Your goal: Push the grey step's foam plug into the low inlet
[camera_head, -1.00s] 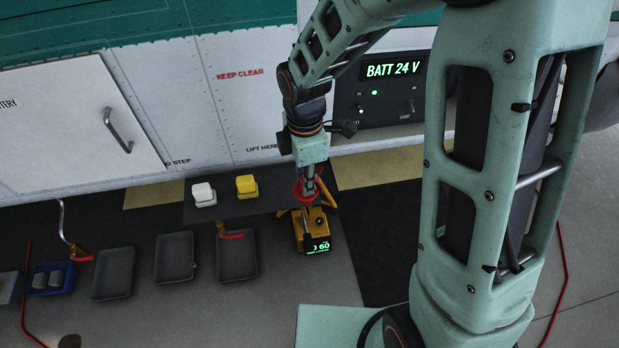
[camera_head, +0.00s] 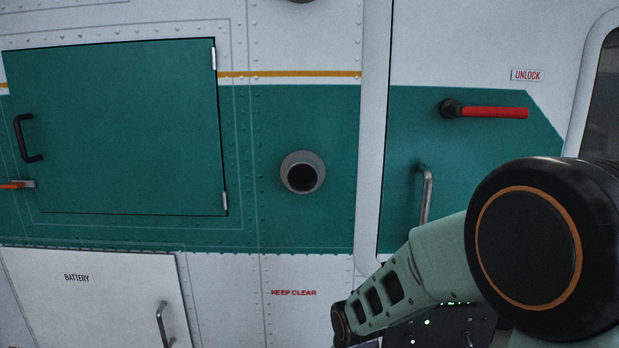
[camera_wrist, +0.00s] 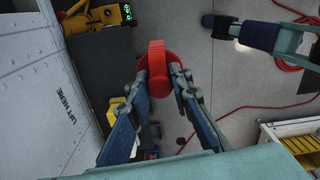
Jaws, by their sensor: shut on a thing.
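My gripper (camera_wrist: 161,84) is shut on a red foam plug (camera_wrist: 157,58) in the wrist view. The plug is round with a raised bar across it, and it is held between the fingertips above the floor. The low inlet (camera_head: 302,174) shows in the head view as a grey ring with a dark, empty opening in the green panel. My gripper and the plug are out of the head view, so their distance from the inlet cannot be told. A dark grey step or mat (camera_wrist: 100,65) lies below in the wrist view.
A second round opening (camera_head: 300,1) is cut off at the top edge. A door with a red lever (camera_head: 490,112) and a grab handle (camera_head: 424,195) stands right of the inlet.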

